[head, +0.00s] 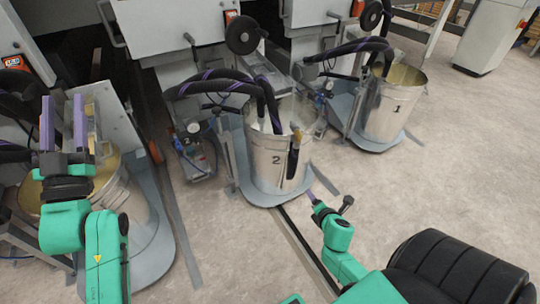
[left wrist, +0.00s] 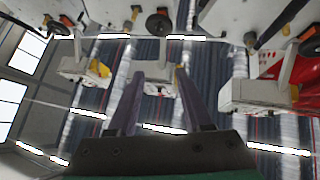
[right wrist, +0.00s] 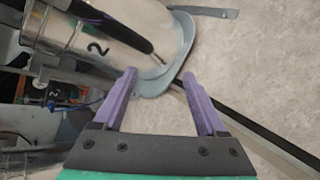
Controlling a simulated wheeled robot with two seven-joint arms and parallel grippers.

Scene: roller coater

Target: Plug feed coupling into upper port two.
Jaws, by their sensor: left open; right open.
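In the head view, black hoses with purple stripes (head: 215,84) arch into the steel bucket marked 2 (head: 268,172). A dark hose end (head: 293,160) hangs at its right rim; I cannot tell if it is the feed coupling. I cannot make out upper port two. My left gripper (head: 63,122) is open and empty, raised in front of the left bucket. My right gripper (head: 312,198) is open, low and to the right of bucket 2. In the right wrist view its fingers (right wrist: 159,76) are apart and empty, with bucket 2 (right wrist: 112,38) beyond them.
A bucket marked 1 (head: 390,105) stands at the right on a grey base. Another bucket (head: 125,190) stands partly hidden behind my left arm. White machine housings (head: 175,22) with black handwheels (head: 243,35) line the back. The floor (head: 440,170) at right is mostly clear.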

